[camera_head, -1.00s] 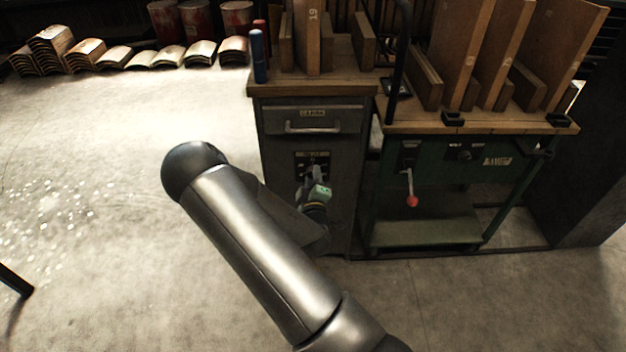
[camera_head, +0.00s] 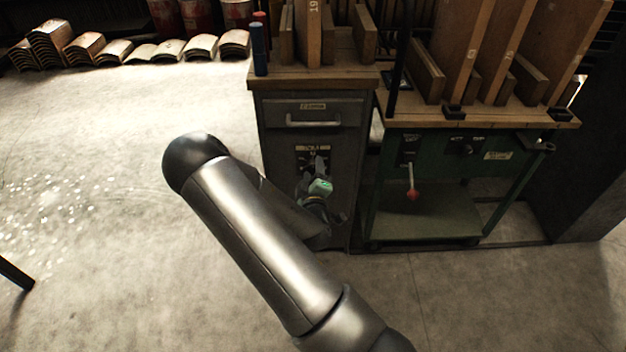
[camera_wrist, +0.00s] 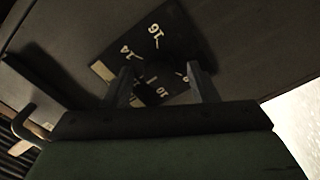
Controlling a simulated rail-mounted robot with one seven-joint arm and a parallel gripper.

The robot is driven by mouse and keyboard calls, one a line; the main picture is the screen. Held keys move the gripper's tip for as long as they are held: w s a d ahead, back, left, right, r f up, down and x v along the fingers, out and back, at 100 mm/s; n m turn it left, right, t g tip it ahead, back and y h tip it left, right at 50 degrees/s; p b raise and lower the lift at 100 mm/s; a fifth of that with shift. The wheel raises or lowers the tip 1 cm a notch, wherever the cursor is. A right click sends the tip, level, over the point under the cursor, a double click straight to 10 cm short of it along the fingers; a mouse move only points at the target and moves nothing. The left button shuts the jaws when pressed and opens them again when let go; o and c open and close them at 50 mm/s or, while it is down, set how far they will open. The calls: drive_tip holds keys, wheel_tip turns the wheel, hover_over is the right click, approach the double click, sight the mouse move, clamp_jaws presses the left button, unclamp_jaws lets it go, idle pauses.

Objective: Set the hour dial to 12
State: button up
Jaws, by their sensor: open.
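The hour dial (camera_head: 312,157) is on a black plate on the front of the grey cabinet, below its drawer. In the wrist view the dial plate (camera_wrist: 113,68) is tilted and shows the white numbers 16, 14 and 10. Its dark knob and pointer are hard to make out in the shadow. My gripper (camera_head: 318,172) is in front of the dial in the head view and hides its lower part. In the wrist view my gripper (camera_wrist: 160,75) is open, with its two fingers on either side of the dial's middle. I cannot tell whether they touch the knob.
The drawer handle (camera_head: 313,120) juts out above the dial. A green bench (camera_head: 432,158) with a red-knobbed lever (camera_head: 412,193) stands to the right.

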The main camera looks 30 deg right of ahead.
drive_tip(key=p+v, duration=0.7)
drive_tip(key=v, duration=1)
drive_tip(key=shift+p, duration=0.4)
drive_tip(key=shift+s+a, duration=0.1)
drive_tip(key=shift+s, duration=0.05)
